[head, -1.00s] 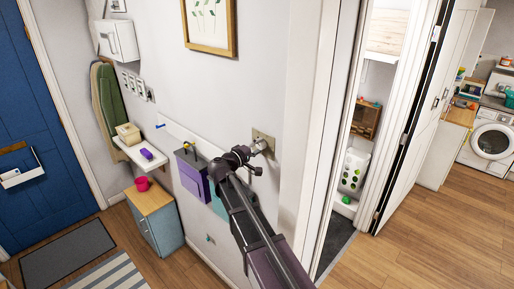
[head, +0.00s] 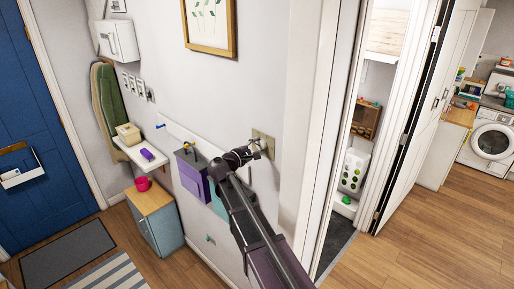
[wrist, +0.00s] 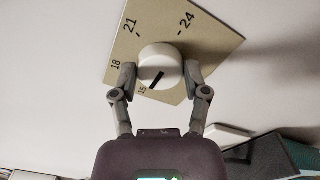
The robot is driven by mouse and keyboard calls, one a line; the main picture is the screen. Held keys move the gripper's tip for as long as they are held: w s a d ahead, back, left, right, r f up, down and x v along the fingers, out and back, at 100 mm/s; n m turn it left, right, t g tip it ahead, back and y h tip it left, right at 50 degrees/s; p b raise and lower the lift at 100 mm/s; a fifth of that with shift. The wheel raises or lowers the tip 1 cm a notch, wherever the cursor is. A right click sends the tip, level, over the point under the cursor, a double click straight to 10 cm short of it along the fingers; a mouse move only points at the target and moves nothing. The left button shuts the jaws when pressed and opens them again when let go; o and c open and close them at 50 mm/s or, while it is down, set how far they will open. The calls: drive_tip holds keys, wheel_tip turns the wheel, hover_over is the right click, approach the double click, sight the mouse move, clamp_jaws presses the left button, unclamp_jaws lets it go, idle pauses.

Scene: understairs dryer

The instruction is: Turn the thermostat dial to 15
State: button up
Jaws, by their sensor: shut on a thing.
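The thermostat is a beige plate (head: 265,137) on the white wall, left of the doorway. In the wrist view its plate (wrist: 212,38) sits tilted, with the marks 15, 18, 21 and 24 around a white round dial (wrist: 160,62). The dial's black pointer line slants down and left, its lower end close to the 15. My gripper (wrist: 157,74) has one finger on each side of the dial and is shut on it. In the head view my gripper (head: 256,150) is at the plate and mostly hides the dial.
A framed picture (head: 210,22) hangs above left. Purple and dark folders (head: 192,178) hang on the wall left of my arm. A white door frame (head: 318,120) stands close to the right. The floor (head: 425,240) at lower right is clear.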

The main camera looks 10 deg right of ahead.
idle(0.4)
drive_tip(key=o, duration=1.2)
drive_tip(key=shift+d, duration=0.15)
drive_tip(key=shift+c, duration=0.2)
drive_tip(key=v, duration=1.2)
